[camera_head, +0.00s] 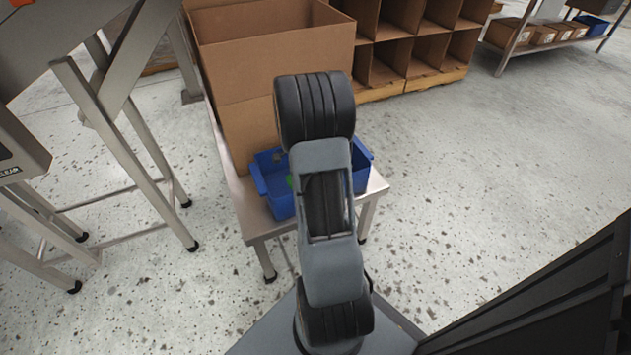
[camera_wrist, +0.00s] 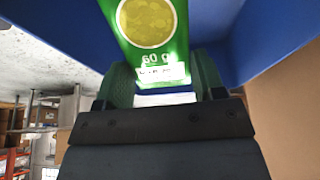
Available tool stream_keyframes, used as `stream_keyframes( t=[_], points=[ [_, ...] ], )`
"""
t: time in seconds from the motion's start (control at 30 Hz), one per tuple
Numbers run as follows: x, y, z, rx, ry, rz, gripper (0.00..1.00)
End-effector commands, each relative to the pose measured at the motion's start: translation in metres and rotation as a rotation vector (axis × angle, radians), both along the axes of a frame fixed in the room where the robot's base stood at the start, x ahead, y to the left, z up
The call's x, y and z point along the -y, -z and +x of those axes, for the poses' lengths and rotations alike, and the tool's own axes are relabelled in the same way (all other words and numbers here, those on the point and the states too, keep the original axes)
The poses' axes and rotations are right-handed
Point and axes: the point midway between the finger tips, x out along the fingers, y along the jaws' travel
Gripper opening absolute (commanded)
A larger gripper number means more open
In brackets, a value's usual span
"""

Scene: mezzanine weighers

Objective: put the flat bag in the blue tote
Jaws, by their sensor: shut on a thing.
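The flat bag (camera_wrist: 150,55) is green, with a round yellow window and "60 g" printed on it. In the wrist view my gripper (camera_wrist: 163,88) is shut on the bag, one green-grey finger on each side of its printed end. The blue tote (camera_head: 281,207) stands on a small steel table in the head view. Its blue walls (camera_wrist: 65,25) flank the bag in the wrist view, so the bag is at or inside the tote. My arm hides the gripper and most of the tote's inside in the head view; a small green patch shows there.
A large open cardboard box (camera_head: 270,60) stands behind the tote on the steel table (camera_head: 252,215). Cardboard cubbies (camera_head: 410,50) are at the back. A steel frame (camera_head: 120,120) stands at left. The speckled floor at right is open.

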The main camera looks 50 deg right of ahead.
Motion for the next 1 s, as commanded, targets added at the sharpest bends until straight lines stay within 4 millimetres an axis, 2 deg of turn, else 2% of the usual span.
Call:
stream_keyframes(
  t=[0.03,0.27,0.53,1.0],
  points=[
    [0.000,0.012,0.000,-0.002,-0.001,0.002,0.39],
    [0.000,0.030,0.000,-0.001,-0.003,0.000,0.39],
    [0.000,0.068,0.000,-0.001,-0.004,0.001,0.39],
    [0.000,0.075,0.000,0.000,-0.004,0.000,0.39]
  ],
)
